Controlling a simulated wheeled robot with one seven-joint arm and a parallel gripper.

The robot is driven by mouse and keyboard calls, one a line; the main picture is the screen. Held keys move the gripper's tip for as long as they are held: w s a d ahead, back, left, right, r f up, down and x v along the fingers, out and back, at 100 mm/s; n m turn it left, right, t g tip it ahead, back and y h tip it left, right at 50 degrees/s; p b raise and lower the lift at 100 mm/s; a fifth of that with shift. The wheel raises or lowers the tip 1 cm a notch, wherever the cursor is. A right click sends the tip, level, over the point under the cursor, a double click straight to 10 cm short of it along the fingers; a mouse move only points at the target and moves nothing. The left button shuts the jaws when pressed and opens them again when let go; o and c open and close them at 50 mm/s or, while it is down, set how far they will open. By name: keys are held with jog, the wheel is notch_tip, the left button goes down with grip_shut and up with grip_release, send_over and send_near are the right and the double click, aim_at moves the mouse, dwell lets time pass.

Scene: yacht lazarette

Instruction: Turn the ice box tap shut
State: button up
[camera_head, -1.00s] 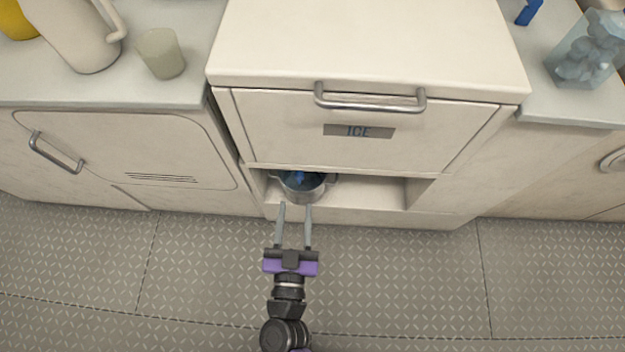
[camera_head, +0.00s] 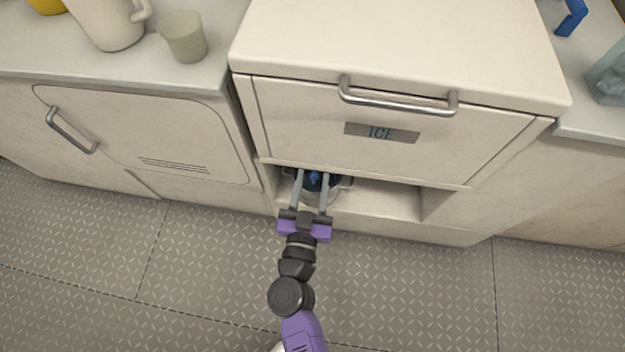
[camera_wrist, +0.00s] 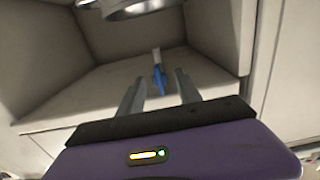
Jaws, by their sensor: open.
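The ice box (camera_head: 480,140) is a cream cabinet with a lid, a grey bar handle and an "ICE" label. Its tap has a blue handle (camera_head: 314,181), low in the open recess under the front panel. In the wrist view the blue handle (camera_wrist: 159,78) hangs on a short grey stem. My gripper (camera_head: 313,174) reaches into the recess with its jaws open. The wrist view shows the two fingers (camera_wrist: 160,77) on either side of the blue handle, with gaps visible; contact cannot be told. The fingers partly cover the tap in the head view.
A metal pot (camera_head: 337,189) stands in the recess at the tap, partly hidden; its rim shows in the wrist view (camera_wrist: 135,9). The recess walls are close by. A jug (camera_head: 104,22) and a cup (camera_head: 184,38) stand on the left counter. The floor is clear.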

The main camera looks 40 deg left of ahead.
grip_shut()
jog(key=shift+m, duration=0.3)
jog(key=m+p, duration=0.1)
jog(key=m, duration=0.3)
jog(key=shift+d+p, duration=0.1)
jog(key=shift+p, duration=0.2)
jog(key=m, duration=0.4)
jog(key=shift+w+f+m, duration=0.1)
jog(key=shift+m, duration=0.3)
jog(key=m+b, duration=0.1)
jog(key=m, duration=0.3)
jog(key=shift+d+f+m, duration=0.1)
jog(key=shift+m, duration=0.2)
jog(key=shift+m+b, duration=0.45)
jog(key=shift+m, duration=1.55)
grip_release()
